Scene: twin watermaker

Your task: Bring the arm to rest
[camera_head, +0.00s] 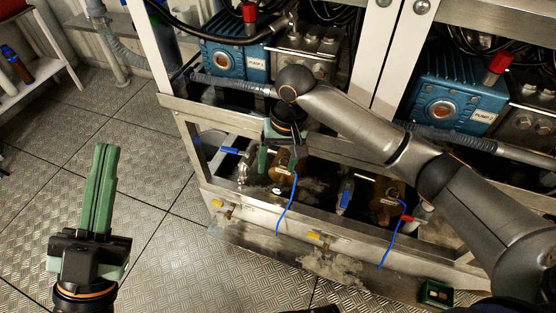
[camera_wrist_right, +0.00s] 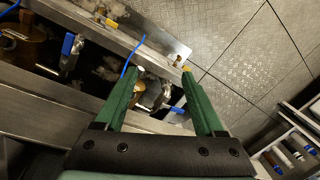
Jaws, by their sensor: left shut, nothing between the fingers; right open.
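My left gripper (camera_head: 104,150) stands at the left of the head view over the floor. Its green fingers are shut together with nothing between them. My right arm reaches in from the right across the pump frame. My right gripper (camera_head: 277,162) points down at the lower bay of the frame, near a valve with a blue handle (camera_head: 231,150). Its tips are partly hidden in the head view. In the right wrist view the right gripper (camera_wrist_right: 160,74) is open, its two green fingers wide apart. A metal valve fitting shows between and beyond them; contact cannot be told.
Two blue pumps (camera_head: 236,60) (camera_head: 455,92) sit in the metal frame (camera_head: 205,118). Brass valves, yellow handles (camera_head: 222,204) and blue hoses (camera_head: 287,206) line its lower front. A shelf with bottles (camera_head: 40,70) stands far left. The plate floor (camera_head: 160,200) between is clear.

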